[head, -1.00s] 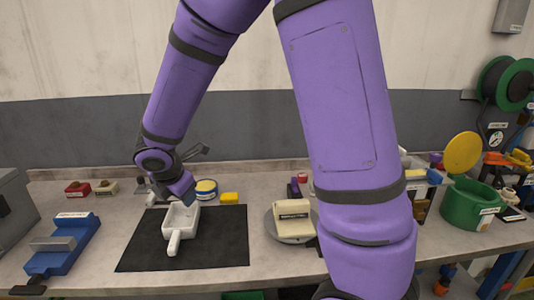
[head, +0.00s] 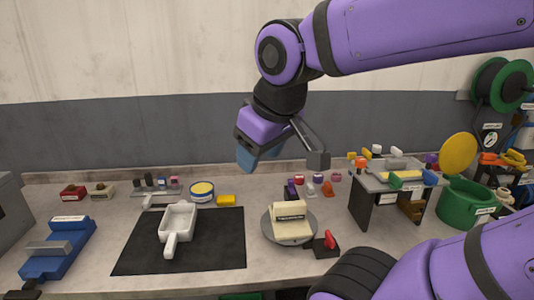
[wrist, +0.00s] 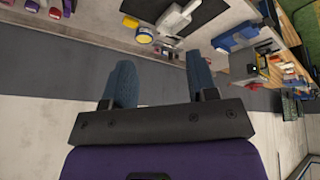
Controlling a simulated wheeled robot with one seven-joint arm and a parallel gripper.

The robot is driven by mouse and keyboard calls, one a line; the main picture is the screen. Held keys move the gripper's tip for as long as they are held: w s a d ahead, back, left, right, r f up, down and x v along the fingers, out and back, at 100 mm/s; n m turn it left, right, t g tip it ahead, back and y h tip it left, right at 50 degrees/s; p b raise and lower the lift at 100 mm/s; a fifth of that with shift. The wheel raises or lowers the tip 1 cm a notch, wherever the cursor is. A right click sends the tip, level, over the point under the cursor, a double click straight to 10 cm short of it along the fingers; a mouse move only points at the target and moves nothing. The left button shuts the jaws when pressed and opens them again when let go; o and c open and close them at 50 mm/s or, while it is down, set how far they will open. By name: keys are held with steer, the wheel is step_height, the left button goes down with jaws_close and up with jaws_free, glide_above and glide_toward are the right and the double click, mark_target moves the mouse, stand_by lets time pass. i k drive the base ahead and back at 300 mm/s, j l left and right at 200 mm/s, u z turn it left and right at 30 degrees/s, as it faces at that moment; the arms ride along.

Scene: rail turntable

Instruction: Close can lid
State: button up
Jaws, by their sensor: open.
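A green can (head: 466,207) stands at the right end of the bench in the head view. Its round yellow lid (head: 458,153) is tilted up at the can's back left, so the can is open. My gripper (head: 260,158) is in the air above the middle of the bench, pointing down, well to the left of the can. In the wrist view my gripper (wrist: 162,78) shows two blue fingers spread apart with nothing between them. I cannot make out the can in the wrist view.
A small raised stand (head: 385,180) with blocks is between my gripper and the can. A plate (head: 268,232) with a cream block, a white scoop-like tray (head: 178,220) on a black mat (head: 225,250) and a blue vise-like tool (head: 60,250) lie on the bench. A cable reel (head: 500,82) hangs behind.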

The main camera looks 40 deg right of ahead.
mark_target(456, 155)
steer(key=z, duration=2.65)
steer(key=l+u, duration=0.1)
steer(key=u, duration=0.55)
steer(key=i+l+u, duration=0.15)
steer(key=l+u, duration=0.2)
steer(key=l, duration=0.15)
steer(key=i+l+u, duration=0.1)
steer(key=l+u, duration=0.2)
steer(key=l, duration=0.25)
steer(key=l+u, duration=0.35)
steer(key=l, duration=0.2)
steer(key=l+u, duration=0.1)
steer(key=l, duration=1.2)
steer(key=k+l, duration=0.1)
steer(key=l, duration=1.25)
steer(key=i+u, duration=0.05)
